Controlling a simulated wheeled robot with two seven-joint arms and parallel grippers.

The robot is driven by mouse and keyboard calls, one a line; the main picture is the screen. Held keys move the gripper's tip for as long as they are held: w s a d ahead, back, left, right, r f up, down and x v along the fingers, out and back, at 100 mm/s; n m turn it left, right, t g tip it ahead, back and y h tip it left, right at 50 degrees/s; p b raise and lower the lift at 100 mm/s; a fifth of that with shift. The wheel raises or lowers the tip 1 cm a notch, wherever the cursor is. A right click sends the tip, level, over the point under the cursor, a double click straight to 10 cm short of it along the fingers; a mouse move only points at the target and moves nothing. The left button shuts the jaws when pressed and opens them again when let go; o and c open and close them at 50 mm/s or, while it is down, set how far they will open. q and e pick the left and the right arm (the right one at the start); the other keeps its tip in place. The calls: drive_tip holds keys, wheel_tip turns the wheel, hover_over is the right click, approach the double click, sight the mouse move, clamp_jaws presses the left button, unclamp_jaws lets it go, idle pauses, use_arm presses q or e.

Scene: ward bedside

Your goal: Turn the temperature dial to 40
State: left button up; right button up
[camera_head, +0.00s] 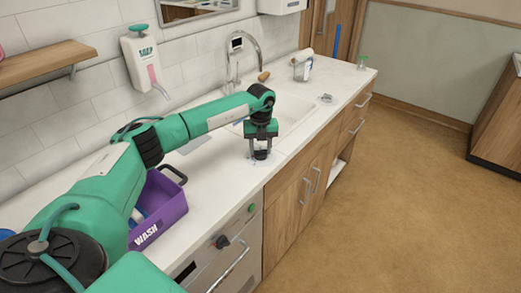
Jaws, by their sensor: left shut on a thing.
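My left gripper (260,155) points straight down at the white countertop, at the near front edge of the sink. It is shut on a small dark round knob, which looks like the temperature dial (261,155). The fingers hide most of the knob, and its scale and setting cannot be read. A small display (237,44) sits by the curved tap (252,50) behind the sink; its figures are too small to read. My right gripper is not in view.
A purple bin marked WASH (172,225) stands left of the gripper, below my left arm. A black knob (222,242) and a green button (252,208) are on the front panel. A clear jug (302,68) stands beyond the sink (285,115). The floor at right is clear.

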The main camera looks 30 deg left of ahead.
use_arm(q)
drive_tip(key=m, duration=0.2)
drive_tip(key=shift+m+b, duration=0.4)
drive_tip(key=shift+m, duration=0.9)
drive_tip(key=m+b, duration=0.2)
drive_tip(key=m, duration=0.6)
drive_tip(key=m+b, duration=0.1)
drive_tip(key=m, duration=0.1)
drive_tip(key=shift+m, duration=0.4)
drive_tip(key=m, duration=0.2)
drive_tip(key=shift+m+b, duration=0.35)
drive_tip(key=shift+m, duration=0.05)
drive_tip(key=m, duration=0.3)
drive_tip(key=shift+m+b, duration=0.3)
drive_tip(key=m, duration=0.4)
drive_tip(key=shift+b, duration=0.35)
drive_tip(key=shift+m, duration=1.4)
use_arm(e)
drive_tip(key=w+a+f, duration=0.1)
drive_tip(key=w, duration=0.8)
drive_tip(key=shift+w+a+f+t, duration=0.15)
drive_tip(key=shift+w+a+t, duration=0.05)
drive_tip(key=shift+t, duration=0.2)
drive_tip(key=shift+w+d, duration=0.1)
